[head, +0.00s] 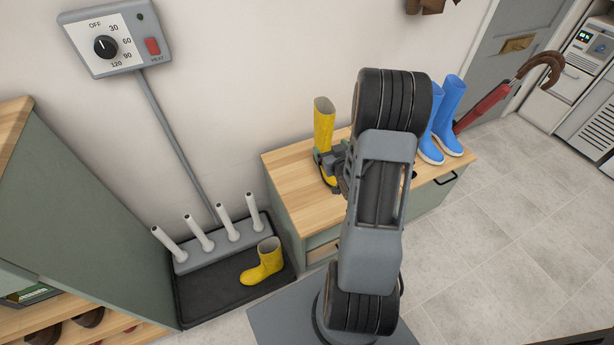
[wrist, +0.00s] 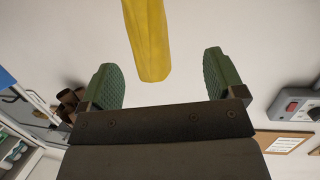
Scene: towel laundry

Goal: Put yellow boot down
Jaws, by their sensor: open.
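One yellow boot (head: 324,120) stands upright on the wooden top of the bench (head: 300,205), near the wall. My gripper (head: 328,165) is low at this boot, and parts of it and my arm cover the boot's lower half. In the wrist view my gripper (wrist: 160,80) is open, with the boot's yellow shaft (wrist: 147,45) between its two green fingers and a gap on both sides. The other yellow boot (head: 262,262) stands on the black tray (head: 205,308) on the floor, in front of the rack.
A rack with several white pegs (head: 228,220) stands at the tray's back. A control box with a dial (head: 110,42) hangs above it. Blue boots (head: 445,115) and a red umbrella (head: 485,105) are at the bench's right end. The tiled floor (head: 500,240) at right is clear.

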